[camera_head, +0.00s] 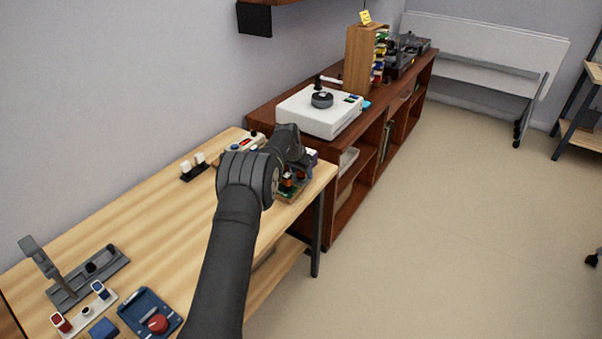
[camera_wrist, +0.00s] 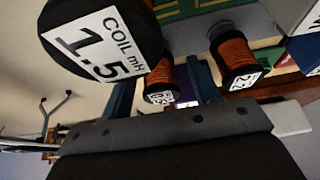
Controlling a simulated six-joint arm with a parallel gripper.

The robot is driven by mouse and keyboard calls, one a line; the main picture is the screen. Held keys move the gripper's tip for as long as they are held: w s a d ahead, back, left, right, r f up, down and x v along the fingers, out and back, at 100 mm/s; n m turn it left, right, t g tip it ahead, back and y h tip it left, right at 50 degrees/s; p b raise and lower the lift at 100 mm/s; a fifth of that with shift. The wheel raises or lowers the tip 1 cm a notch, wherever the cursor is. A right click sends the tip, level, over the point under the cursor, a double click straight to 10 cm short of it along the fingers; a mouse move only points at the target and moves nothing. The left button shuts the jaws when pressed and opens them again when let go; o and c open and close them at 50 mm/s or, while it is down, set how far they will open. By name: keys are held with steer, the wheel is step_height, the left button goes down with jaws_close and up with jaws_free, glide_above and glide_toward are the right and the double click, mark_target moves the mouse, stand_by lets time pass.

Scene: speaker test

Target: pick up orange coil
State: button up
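Several black-flanged coils with orange windings show in the wrist view. A large-looking coil (camera_wrist: 100,42) labelled "COIL mH 1.5" is at the upper left, close to the camera. A smaller-looking coil (camera_wrist: 159,82) is near the middle, and another coil (camera_wrist: 235,55) is to its right. My gripper (camera_wrist: 163,88) is open, its two dark blue fingers apart. The middle coil appears between them; I cannot tell whether it is touched. In the head view, my arm hides most of the gripper, and a small orange-brown coil (camera_head: 288,182) shows beside a green board at the table's right end.
The wooden table (camera_head: 135,225) has a clear middle. A lever device (camera_head: 85,278) and a blue box with a red button (camera_head: 150,313) sit at its near left. A white turntable-like device (camera_head: 318,110) stands on the brown cabinet beyond. A light instrument box (camera_head: 240,143) is beside my arm.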

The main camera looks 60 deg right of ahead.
steer(key=c, duration=1)
steer(key=shift+r, duration=0.5)
steer(key=r, duration=0.3)
steer(key=shift+s+r, duration=0.25)
steer(key=shift+r, duration=0.1)
steer(key=s+r, duration=0.2)
steer(key=s, duration=0.1)
steer(key=s+a+r, duration=0.1)
steer(key=s+r, duration=0.1)
steer(key=s, duration=0.2)
steer(key=s+r, duration=0.2)
steer(key=s, duration=0.2)
steer(key=shift+a+r, duration=0.15)
steer(key=shift+r, duration=0.05)
